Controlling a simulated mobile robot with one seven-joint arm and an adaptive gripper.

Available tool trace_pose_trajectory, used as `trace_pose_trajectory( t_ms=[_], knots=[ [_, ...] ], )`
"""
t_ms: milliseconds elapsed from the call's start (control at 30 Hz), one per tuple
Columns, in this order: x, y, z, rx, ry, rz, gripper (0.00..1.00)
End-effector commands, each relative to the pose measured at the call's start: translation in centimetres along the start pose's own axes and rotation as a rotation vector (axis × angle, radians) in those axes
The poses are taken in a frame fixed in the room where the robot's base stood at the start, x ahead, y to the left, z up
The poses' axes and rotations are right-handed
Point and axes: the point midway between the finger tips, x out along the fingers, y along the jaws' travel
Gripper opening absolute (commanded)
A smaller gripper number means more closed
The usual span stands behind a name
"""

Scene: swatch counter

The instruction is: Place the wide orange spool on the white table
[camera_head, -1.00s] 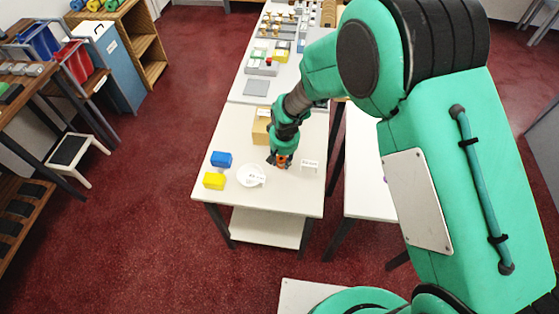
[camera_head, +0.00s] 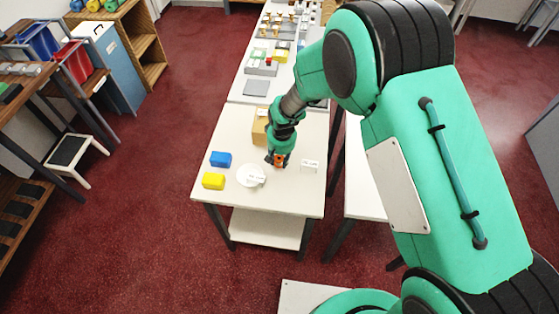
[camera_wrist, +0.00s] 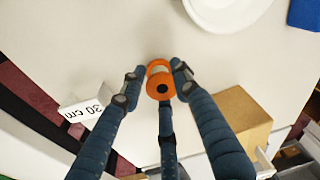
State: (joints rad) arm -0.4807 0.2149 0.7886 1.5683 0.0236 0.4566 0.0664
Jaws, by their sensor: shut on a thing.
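An orange spool with a pale middle (camera_wrist: 159,82) sits between the fingertips of my gripper (camera_wrist: 158,76) in the wrist view. The fingers are shut on it. In the head view my gripper (camera_head: 279,158) points down over the near white table (camera_head: 232,132), and a bit of orange (camera_head: 280,161) shows at its fingertips. The table's pale top (camera_wrist: 95,40) fills much of the wrist view. I cannot tell whether the spool touches the tabletop.
A white dish (camera_head: 250,176) lies left of my gripper, with a blue block (camera_head: 221,159) and a yellow block (camera_head: 213,181) further left. A cardboard box (camera_head: 260,128) stands behind. A "30 cm" sign (camera_head: 309,166) stands right. The front strip is clear.

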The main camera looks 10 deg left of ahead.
Motion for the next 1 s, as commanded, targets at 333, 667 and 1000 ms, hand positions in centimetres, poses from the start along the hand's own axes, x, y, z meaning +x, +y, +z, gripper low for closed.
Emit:
trace_pose_trajectory(
  t_ms=[333, 667, 1000],
  knots=[
    [0.32, 0.00, 0.00, 0.000, 0.001, 0.000, 0.10],
    [0.56, 0.00, 0.03, 0.000, 0.001, 0.000, 0.50],
    [0.24, 0.00, -0.03, 0.000, 0.001, 0.000, 0.50]
  ],
)
